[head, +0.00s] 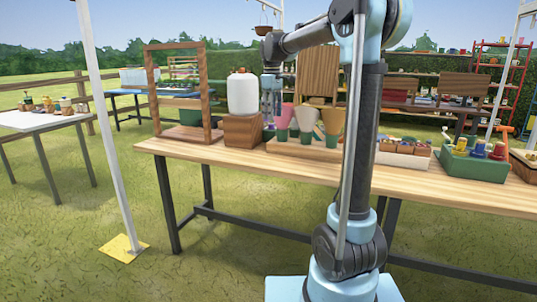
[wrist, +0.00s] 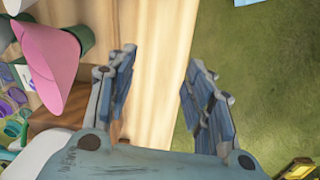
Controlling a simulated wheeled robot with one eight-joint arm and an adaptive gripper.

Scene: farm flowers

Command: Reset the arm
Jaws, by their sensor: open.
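My gripper (wrist: 162,75) is open and empty in the wrist view, with its two blue fingers spread apart. The wooden table (wrist: 150,30) and its edge show behind and between the fingers, with grass beyond. In the head view my gripper (head: 270,102) hangs down just right of the white jug (head: 243,93), near the flower cones. My arm reaches from the front right, bends at the top and comes back left over the table (head: 230,158). The fingertips are too small in the head view to tell their gap.
A wooden frame (head: 148,90) stands left. A green crate (head: 474,165) sits right. A white pole (head: 108,120) stands left.

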